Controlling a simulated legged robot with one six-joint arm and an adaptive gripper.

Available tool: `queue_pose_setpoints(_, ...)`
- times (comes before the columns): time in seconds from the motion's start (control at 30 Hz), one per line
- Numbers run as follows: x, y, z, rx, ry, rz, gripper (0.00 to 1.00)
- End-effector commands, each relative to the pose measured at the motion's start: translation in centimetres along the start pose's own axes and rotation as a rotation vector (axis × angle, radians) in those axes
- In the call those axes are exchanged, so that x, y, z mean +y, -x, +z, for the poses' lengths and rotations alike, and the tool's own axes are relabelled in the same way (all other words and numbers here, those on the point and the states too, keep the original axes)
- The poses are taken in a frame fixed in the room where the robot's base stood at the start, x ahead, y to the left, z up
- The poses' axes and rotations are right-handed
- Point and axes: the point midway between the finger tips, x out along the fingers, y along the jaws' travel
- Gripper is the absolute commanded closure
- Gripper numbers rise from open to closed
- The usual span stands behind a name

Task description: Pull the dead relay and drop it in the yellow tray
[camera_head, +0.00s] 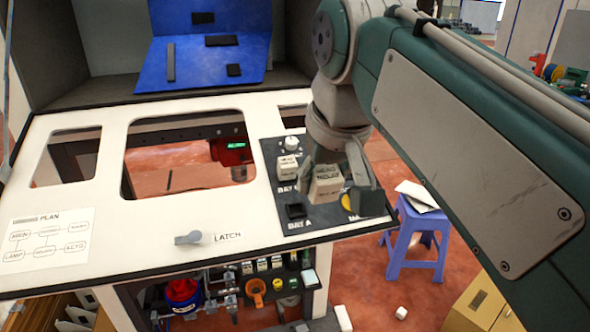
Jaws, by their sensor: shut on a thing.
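My gripper (340,182) is over the dark panel (308,222) at the right of the white console. It is shut on a cream block marked as the dead relay (326,184). The block seems to be held above the panel, but the gap below it is hard to judge. A black socket (295,211) near the BAY A label shows nothing in it. Another cream relay (287,167) sits at the upper bay, left of my gripper. I cannot make out a yellow tray for certain; a yellow-tan box (478,303) stands at the bottom right.
The white console top (120,240) has cut-out openings and a grey latch lever (193,237). A blue stool (414,238) with a white sheet stands on the floor at right. A shelf of coloured parts (255,292) is below. My arm hides the right side.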

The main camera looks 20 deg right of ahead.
Motion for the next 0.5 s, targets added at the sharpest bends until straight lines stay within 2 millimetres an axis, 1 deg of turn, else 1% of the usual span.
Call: queue_pose_setpoints(0.5,0.0,3.2,-0.1,0.001,0.000,0.000,1.00)
